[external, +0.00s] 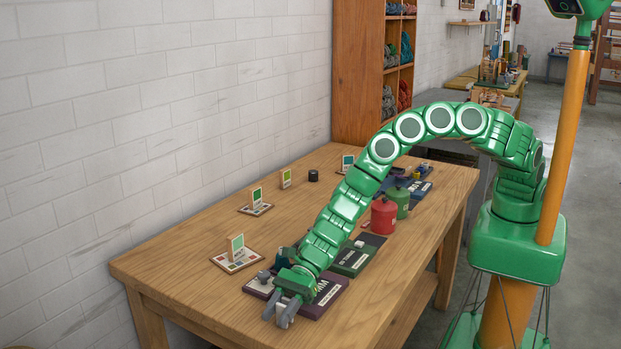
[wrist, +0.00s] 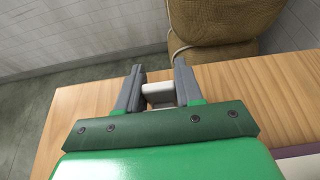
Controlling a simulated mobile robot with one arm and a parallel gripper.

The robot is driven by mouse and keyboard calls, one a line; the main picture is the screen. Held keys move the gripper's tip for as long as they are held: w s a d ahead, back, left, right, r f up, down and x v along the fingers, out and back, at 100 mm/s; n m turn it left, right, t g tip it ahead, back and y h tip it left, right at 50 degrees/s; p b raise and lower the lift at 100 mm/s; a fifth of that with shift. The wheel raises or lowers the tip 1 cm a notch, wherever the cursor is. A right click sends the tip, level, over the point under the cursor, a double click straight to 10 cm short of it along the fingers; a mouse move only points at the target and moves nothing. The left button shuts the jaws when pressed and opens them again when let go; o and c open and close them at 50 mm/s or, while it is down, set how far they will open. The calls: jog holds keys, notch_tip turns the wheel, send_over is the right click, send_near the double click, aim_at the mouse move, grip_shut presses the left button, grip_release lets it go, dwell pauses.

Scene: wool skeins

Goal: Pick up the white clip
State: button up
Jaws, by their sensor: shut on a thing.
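The white clip (wrist: 158,94) shows in the wrist view as a small pale block between the two grey fingers. My gripper (wrist: 158,88) is shut on it. In the external view my gripper (external: 279,317) is low over the near end of the wooden table, just in front of the dark purple mat. The clip cannot be made out in the external view, where the fingers hide it. I cannot tell whether the clip touches the table top.
The wooden table (external: 185,268) carries a purple mat (external: 325,302), a dark green mat (external: 354,262), a red canister (external: 383,215), a green canister (external: 400,197) and small card stands (external: 236,248) along the wall. A brown padded seat (wrist: 212,60) stands beyond the table edge. The table's left front is clear.

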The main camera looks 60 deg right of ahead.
jog(key=shift+r, duration=0.5)
jog(key=r, duration=0.3)
jog(key=shift+s+d, duration=0.15)
jog(key=shift+d, duration=0.05)
jog(key=s+d+r, duration=0.7)
jog(key=d+r, duration=0.2)
jog(key=d, duration=0.2)
jog(key=shift+d, duration=0.25)
